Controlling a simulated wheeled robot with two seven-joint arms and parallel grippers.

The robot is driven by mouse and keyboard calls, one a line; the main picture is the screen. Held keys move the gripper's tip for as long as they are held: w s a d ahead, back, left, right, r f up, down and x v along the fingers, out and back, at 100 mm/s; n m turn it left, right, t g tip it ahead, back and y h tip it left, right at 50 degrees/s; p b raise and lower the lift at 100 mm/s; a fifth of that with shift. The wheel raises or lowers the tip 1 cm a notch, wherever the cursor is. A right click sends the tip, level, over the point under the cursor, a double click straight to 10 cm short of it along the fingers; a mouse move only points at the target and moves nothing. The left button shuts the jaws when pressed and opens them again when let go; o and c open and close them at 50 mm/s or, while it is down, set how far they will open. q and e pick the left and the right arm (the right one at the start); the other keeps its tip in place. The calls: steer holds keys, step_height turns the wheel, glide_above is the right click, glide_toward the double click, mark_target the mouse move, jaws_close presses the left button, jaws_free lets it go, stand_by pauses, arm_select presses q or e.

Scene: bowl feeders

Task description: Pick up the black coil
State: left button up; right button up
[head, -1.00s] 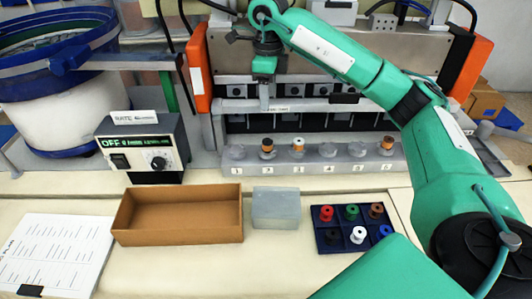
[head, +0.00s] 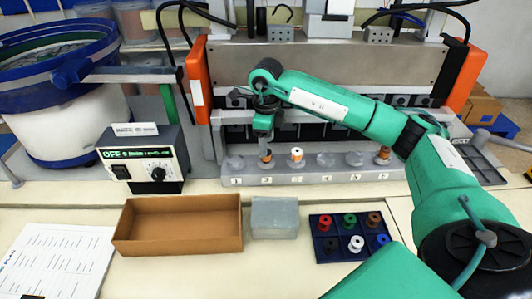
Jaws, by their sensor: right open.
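A coil with dark flanges and an orange-copper winding (head: 267,158), which looks like the black coil, stands upright on the numbered grey rack (head: 310,176) at position 2. My right gripper (head: 265,142) points down right above it and hides its top. Its jaws are open; I cannot tell whether the fingertips are around the coil or just over it. A white coil with an orange winding (head: 296,158) stands at position 3. A brown coil with an orange winding (head: 382,156) stands at position 6. My left gripper is not in view.
A dark blue tray (head: 342,256) at front right holds several small coloured spools. A brown open box (head: 180,240) and a grey block (head: 274,217) stand left of it. A control box (head: 142,160) stands left of the rack. Slotted machinery rises close behind the rack.

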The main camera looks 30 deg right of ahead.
steer(key=shift+f+p, duration=0.55)
steer(key=shift+f, duration=1.25)
steer(key=c, duration=1)
steer(key=shift+r, duration=0.1)
steer(key=shift+c, duration=0.2)
